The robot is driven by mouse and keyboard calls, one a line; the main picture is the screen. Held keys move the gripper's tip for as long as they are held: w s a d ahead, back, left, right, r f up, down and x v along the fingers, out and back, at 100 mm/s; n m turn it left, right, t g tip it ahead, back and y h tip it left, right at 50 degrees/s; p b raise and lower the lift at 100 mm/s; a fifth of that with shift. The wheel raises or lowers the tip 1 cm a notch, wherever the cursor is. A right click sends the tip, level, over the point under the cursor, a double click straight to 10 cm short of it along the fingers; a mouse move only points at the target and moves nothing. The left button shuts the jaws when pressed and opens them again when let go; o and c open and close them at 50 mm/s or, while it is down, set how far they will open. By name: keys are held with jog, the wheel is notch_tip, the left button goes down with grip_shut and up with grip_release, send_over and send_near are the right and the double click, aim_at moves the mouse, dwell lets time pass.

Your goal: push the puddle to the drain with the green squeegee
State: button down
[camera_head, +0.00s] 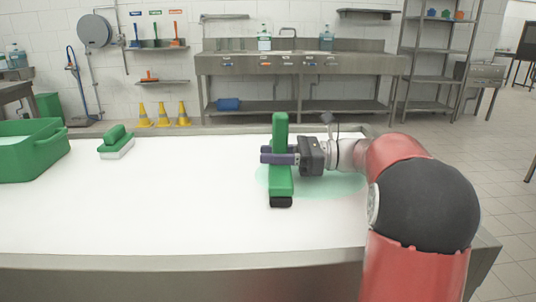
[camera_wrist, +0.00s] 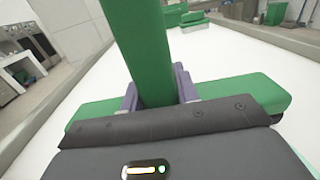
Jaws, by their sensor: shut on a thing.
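The green squeegee (camera_head: 281,184) stands with its handle upright and its green head low at the white table's surface; a dark end shows at the head's near side. My gripper (camera_head: 268,155) is shut on the handle above the head. In the wrist view the green handle (camera_wrist: 150,45) rises between the purple fingers of my gripper (camera_wrist: 157,92), with the wide green head (camera_wrist: 240,92) beyond. The pale green puddle (camera_head: 330,187) spreads on both sides of the head, mostly to the right. My arm and the squeegee hide part of it. I cannot make out a drain.
A green tub (camera_head: 30,158) and a green-and-white scrub brush (camera_head: 116,145) stand at the table's left. The white tabletop (camera_head: 170,210) is clear between them and the squeegee. A sink bench (camera_head: 300,62) and yellow cones (camera_head: 164,114) are behind the table.

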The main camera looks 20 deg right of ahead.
jog(key=shift+w+r+v, duration=0.1)
jog(key=shift+w+v, duration=0.05)
jog(key=shift+v, duration=0.95)
jog(key=shift+w+r+v, duration=0.1)
jog(key=shift+w+v, duration=0.05)
jog(key=shift+v, duration=0.95)
jog(key=shift+w+v, duration=0.2)
jog(key=shift+v, duration=0.95)
jog(key=shift+w+f+v, duration=0.15)
jog(key=shift+v, duration=1.6)
jog(key=shift+w+f+v, duration=0.15)
jog(key=shift+v, duration=1.6)
jog(key=shift+d, duration=0.15)
jog(key=shift+r, duration=0.1)
jog(key=shift+d+r, duration=0.1)
jog(key=shift+r, duration=0.15)
notch_tip(320, 180, up, 7)
jog(key=shift+a+f, duration=0.15)
jog(key=shift+a, duration=0.05)
